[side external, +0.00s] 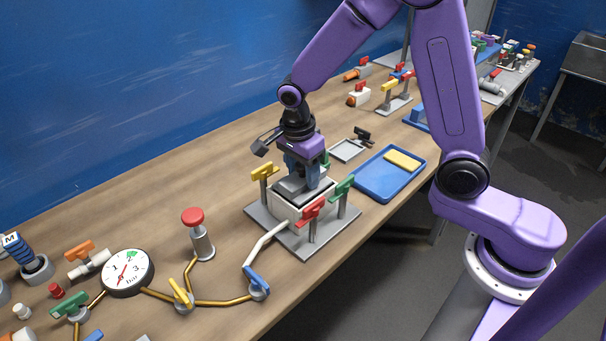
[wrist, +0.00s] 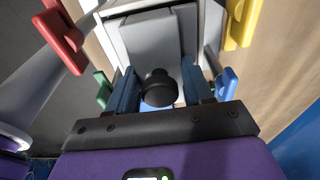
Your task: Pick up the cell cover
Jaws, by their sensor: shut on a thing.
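The cell cover (side external: 291,188) is a grey plate at the top of the white box-shaped cell (side external: 287,207). In the wrist view the cover (wrist: 151,42) shows as a light grey plate with a round black knob (wrist: 158,90). My gripper (side external: 304,177) points down over the cell. In the wrist view its two blue fingers (wrist: 159,77) stand on either side of the knob, and it is shut on the cover. The exact finger contact is hidden. I cannot tell whether the cover rests on the cell or is slightly raised.
Yellow (side external: 263,171), red (side external: 311,211) and green (side external: 343,187) valve handles stand close around the cell on its grey base plate (side external: 297,246). A blue tray (side external: 367,189) with a yellow block (side external: 402,160) lies to the right. A gauge (side external: 128,272) and pipes lie left.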

